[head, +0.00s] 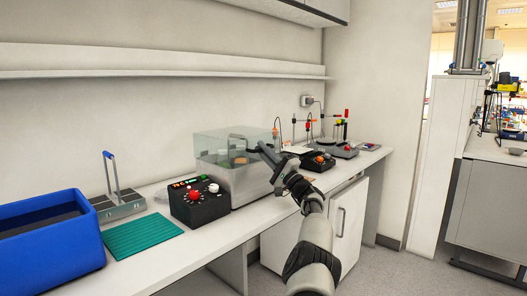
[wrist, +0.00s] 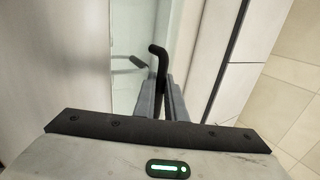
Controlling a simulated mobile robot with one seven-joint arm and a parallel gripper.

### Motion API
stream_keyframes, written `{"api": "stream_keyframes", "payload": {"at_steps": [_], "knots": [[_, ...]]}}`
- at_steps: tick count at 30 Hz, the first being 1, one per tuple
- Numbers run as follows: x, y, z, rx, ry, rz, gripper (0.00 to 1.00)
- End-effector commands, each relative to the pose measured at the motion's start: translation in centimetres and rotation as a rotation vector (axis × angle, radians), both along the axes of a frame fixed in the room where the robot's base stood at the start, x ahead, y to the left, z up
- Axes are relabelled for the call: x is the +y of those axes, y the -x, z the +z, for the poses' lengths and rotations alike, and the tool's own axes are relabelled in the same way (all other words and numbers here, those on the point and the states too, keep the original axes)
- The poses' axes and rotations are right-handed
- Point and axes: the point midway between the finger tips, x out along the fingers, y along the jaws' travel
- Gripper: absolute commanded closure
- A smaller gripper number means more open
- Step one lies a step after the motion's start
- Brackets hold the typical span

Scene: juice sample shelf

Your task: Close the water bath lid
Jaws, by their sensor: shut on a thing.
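The water bath has a grey tank (head: 245,184) on the bench, with a clear greenish lid (head: 212,143) above it. Blurred items show through the lid. My gripper (head: 268,153) is at the right side of the lid, with the arm reaching in from the front right. In the wrist view, my gripper (wrist: 165,88) is shut on a black bent handle (wrist: 158,52), which stands up between the fingers. The clear lid pane (wrist: 132,40) lies beside it, with a dark handle-like shape seen on or through it. I cannot tell how far the lid stands open.
A black control box (head: 200,203) with red and white knobs stands left of the tank. A green mat (head: 142,236), a blue bin (head: 48,235) and a metal rack (head: 118,205) are further left. Small instruments (head: 318,161) stand on the right. A wall shelf (head: 160,75) runs above.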

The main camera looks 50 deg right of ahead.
Motion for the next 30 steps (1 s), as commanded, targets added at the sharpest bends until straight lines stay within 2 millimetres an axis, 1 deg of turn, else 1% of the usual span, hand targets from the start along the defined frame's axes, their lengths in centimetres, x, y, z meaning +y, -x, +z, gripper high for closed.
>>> {"api": "stream_keyframes", "payload": {"at_steps": [1,5,6,7,8,16,20,24,28,30], "knots": [[0.1,-0.4,-0.4,0.008,-0.006,0.001,1.0],[0.2,-0.4,-0.5,0.009,-0.005,0.002,1.0],[0.2,-0.4,-0.5,0.009,-0.006,0.003,0.88],[0.2,-0.4,-0.5,0.009,-0.006,0.003,0.83],[0.2,-0.4,-0.5,0.009,-0.006,0.003,0.81],[0.2,-0.4,-0.6,0.011,-0.006,0.003,0.81],[-0.1,0.1,-1.0,0.012,-0.007,0.001,0.81],[-0.3,1.2,-1.7,0.011,-0.008,-0.001,0.81],[-0.1,2.5,-2.2,0.009,-0.005,0.0,0.81],[-0.3,3.8,-2.5,0.008,-0.007,-0.002,0.81]]}}
